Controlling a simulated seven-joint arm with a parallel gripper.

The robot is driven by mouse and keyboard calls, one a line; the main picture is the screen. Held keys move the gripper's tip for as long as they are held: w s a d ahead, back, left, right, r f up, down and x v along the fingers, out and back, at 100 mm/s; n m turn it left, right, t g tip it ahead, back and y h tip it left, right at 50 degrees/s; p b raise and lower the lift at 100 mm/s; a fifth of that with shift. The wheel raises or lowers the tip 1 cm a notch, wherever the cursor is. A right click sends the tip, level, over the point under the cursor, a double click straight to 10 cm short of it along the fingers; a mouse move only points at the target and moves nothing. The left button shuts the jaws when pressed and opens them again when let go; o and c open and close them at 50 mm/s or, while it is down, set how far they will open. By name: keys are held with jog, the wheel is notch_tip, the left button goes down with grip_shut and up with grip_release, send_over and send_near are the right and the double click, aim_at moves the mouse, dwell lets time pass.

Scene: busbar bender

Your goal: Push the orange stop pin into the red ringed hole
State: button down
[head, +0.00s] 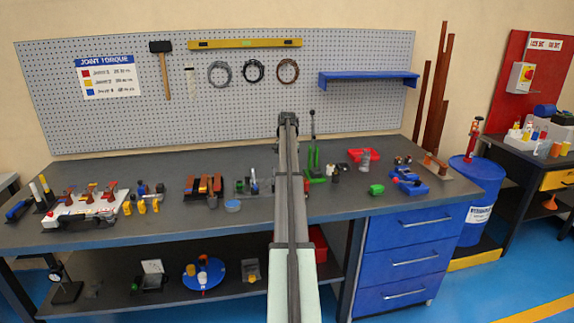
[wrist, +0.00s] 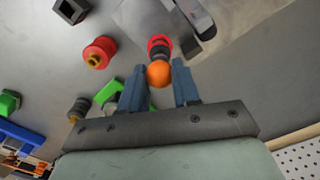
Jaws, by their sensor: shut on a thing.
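In the wrist view, the orange stop pin (wrist: 158,74) shows its round orange head between the two blue fingertips of my gripper (wrist: 161,88). My gripper is shut on the pin. A dark part lies just beyond the orange head, in line with the red ring (wrist: 158,40) at the edge of a pale metal plate (wrist: 212,30). The hole inside the ring is mostly hidden, and I cannot tell whether the pin's tip is in it. In the head view, my arm covers this part of the bench and the fingertips are hidden.
A red knob-like part (wrist: 99,52) and a black block (wrist: 71,9) lie left of my gripper in the wrist view. Green and dark parts stand close to the left finger. In the head view, a green lever tool (head: 313,150) stands just right of my arm on the workbench (head: 150,225).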

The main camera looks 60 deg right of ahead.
jog(key=shift+f, duration=0.9)
jog(key=c, duration=0.7)
grip_release()
jog(key=shift+c, duration=0.2)
notch_tip(320, 180, up, 14)
jog(key=shift+f, duration=0.1)
